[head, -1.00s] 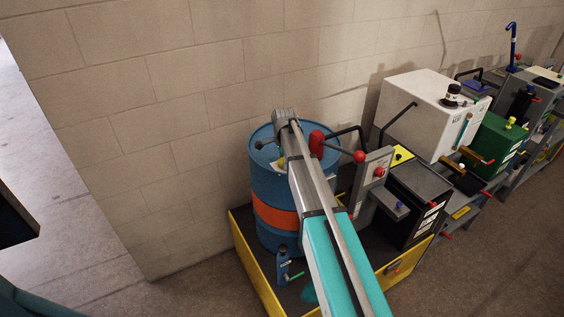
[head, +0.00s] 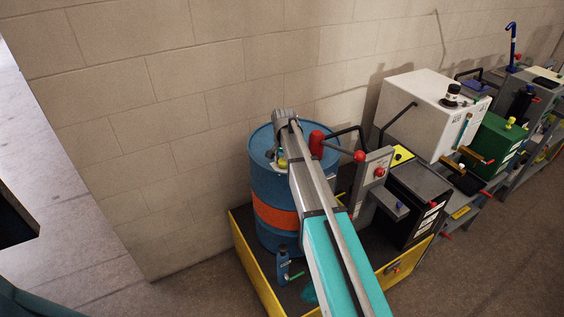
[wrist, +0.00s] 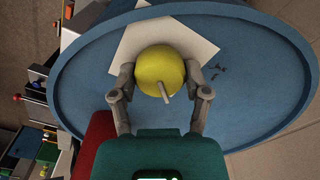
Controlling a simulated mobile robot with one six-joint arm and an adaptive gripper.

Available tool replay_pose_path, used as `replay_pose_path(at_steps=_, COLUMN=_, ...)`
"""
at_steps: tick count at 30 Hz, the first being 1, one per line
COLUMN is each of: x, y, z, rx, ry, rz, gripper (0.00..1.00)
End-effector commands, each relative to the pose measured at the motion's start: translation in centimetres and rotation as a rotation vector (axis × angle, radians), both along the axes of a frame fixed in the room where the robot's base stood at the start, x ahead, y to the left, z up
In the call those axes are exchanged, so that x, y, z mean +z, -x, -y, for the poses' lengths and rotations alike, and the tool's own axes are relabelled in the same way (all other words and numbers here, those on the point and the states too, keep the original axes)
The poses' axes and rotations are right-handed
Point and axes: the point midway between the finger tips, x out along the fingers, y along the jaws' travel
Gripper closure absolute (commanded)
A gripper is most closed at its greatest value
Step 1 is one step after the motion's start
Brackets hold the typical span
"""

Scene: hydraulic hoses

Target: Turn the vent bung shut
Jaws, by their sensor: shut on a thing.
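The vent bung (wrist: 160,68) is a round yellow knob with a pale pin sticking out, on the blue drum's top (wrist: 85,75). In the wrist view my gripper (wrist: 160,76) has one finger against each side of the bung and is shut on it. How deep the bung sits is hidden beneath the knob. In the head view a bit of yellow-green, likely the bung (head: 282,162), shows beside my arm on the drum (head: 262,190).
A white sheet (wrist: 205,45) lies on the drum top by the bung. A red part (wrist: 95,145) is close to my gripper. The drum stands in a yellow-edged tray (head: 256,272). A white tank (head: 415,105) and dark boxes stand right; a block wall stands behind.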

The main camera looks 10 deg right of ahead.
Motion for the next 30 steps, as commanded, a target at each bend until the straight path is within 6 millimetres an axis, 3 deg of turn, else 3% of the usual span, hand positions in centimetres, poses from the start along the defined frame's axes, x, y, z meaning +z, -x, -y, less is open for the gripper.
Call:
replay_pose_path(at_steps=18, x=0.01, y=-0.09, z=0.02, rx=0.566, ry=0.004, rz=0.0, gripper=0.86)
replay_pose_path(at_steps=30, x=0.02, y=-0.17, z=-0.11, rx=0.759, ry=0.003, rz=0.001, gripper=0.86)
